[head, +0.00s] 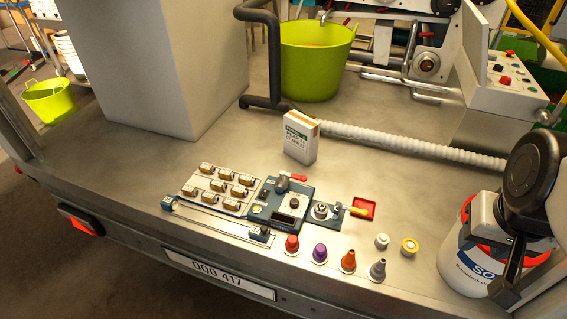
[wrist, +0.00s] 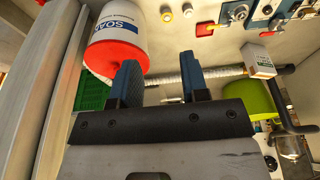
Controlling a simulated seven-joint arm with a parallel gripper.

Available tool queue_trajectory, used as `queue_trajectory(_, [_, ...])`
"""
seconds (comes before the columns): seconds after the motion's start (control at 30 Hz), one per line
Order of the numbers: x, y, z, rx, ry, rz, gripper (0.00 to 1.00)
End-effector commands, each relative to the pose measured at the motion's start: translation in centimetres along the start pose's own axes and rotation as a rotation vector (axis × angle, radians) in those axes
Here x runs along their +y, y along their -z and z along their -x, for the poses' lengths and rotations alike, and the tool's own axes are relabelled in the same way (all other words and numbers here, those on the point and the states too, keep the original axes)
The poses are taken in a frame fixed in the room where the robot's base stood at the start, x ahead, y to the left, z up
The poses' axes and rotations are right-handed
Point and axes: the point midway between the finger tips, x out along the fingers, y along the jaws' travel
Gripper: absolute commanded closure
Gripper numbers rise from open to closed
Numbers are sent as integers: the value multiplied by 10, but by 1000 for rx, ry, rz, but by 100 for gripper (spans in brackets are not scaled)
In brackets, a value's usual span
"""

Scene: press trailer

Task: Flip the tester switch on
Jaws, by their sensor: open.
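The tester is a blue panel (head: 283,203) on the grey trailer deck in the head view. It carries a small dark switch (head: 264,194), a knob, a dark display window and a red-handled lever at its back edge. I cannot tell the switch's position at this size. In the wrist view, part of the blue equipment (wrist: 262,12) shows at the top right edge, cut off. My gripper (wrist: 160,82) is open and empty, its two blue fingers apart. It is well to the right of the tester, near the white SOAP tub (wrist: 118,30).
A tray of small brown parts (head: 218,188) adjoins the tester's left. A white box (head: 300,138) stands behind.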

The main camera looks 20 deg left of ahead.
Motion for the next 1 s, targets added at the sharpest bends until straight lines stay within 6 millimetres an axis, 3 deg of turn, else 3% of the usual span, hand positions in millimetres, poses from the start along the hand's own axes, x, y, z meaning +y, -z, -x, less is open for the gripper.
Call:
queue_trajectory(0.03, [0, 0, 0, 0, 0, 0, 67])
queue_trajectory(0.27, [-3, 7, 0, -4, 3, 20, 100])
queue_trajectory(0.57, [-22, 41, -4, -28, 21, 133, 100])
queue_trajectory(1.0, [-78, 116, -25, -80, 64, 393, 100])
